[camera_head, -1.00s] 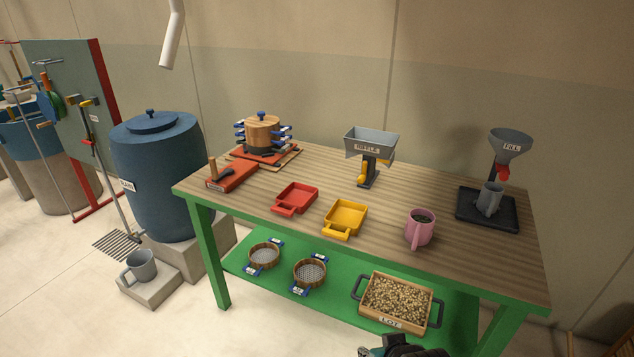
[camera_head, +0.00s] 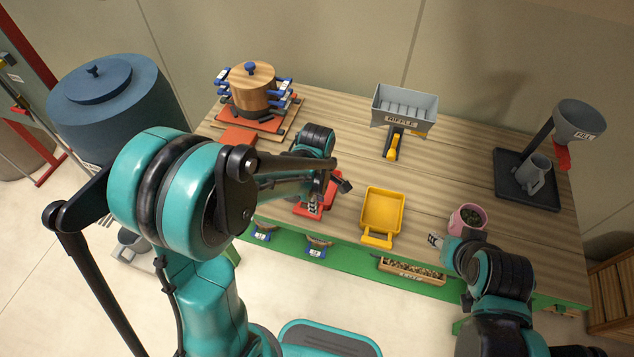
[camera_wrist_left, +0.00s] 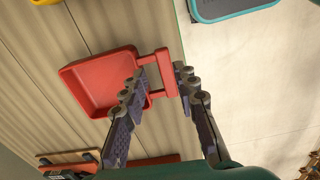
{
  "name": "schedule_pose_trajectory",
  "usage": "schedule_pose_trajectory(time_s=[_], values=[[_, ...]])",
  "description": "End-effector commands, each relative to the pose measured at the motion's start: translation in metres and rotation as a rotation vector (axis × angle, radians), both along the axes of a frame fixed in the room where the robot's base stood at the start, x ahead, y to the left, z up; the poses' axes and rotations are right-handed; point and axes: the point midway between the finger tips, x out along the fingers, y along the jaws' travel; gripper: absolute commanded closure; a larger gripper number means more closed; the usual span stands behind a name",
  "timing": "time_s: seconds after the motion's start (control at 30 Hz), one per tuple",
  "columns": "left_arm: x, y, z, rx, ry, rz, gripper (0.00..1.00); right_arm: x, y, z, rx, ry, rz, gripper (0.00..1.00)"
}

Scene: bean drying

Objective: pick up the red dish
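The red dish (camera_head: 329,198) sits on the table, partly hidden behind my left arm in the head view. In the left wrist view the red dish (camera_wrist_left: 92,90) shows its shallow square pan and its handle (camera_wrist_left: 165,80). My left gripper (camera_wrist_left: 160,76) is open, with one finger over the pan's handle-side rim and the other past the handle's outer end. The handle lies between the fingertips; I cannot tell whether they touch it. In the head view my left gripper (camera_head: 318,195) is over the dish. My right gripper (camera_head: 437,240) is near the pink mug, its opening unclear.
A yellow dish (camera_head: 382,211) lies to the right of the red one, then a pink mug (camera_head: 467,216). The riffle box (camera_head: 404,108) and wooden pot (camera_head: 252,88) stand behind. A filling stand (camera_head: 540,170) is at the right. The table's front edge is close to the dishes.

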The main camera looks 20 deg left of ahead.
Motion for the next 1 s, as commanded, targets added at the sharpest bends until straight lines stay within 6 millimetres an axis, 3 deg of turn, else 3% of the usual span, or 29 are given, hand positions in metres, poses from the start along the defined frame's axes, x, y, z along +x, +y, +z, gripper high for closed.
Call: schedule_pose_trajectory(time_s=[0.6,0.9,0.93,1.0], values=[[-0.003,-0.008,-0.076,0.002,0.016,0.046,0.71,0.000,0.000,-0.022,0.000,0.000,0.000,0.60],[-0.003,-0.008,-0.081,0.002,0.016,0.045,0.71,0.000,0.000,-0.022,0.000,0.000,0.000,0.60],[-0.003,-0.008,-0.081,0.002,0.016,0.045,0.73,0.000,0.000,-0.022,0.000,0.000,0.000,0.60],[-0.003,-0.008,-0.081,0.002,0.016,0.045,0.92,0.000,0.000,-0.022,0.000,0.000,0.000,0.60]])
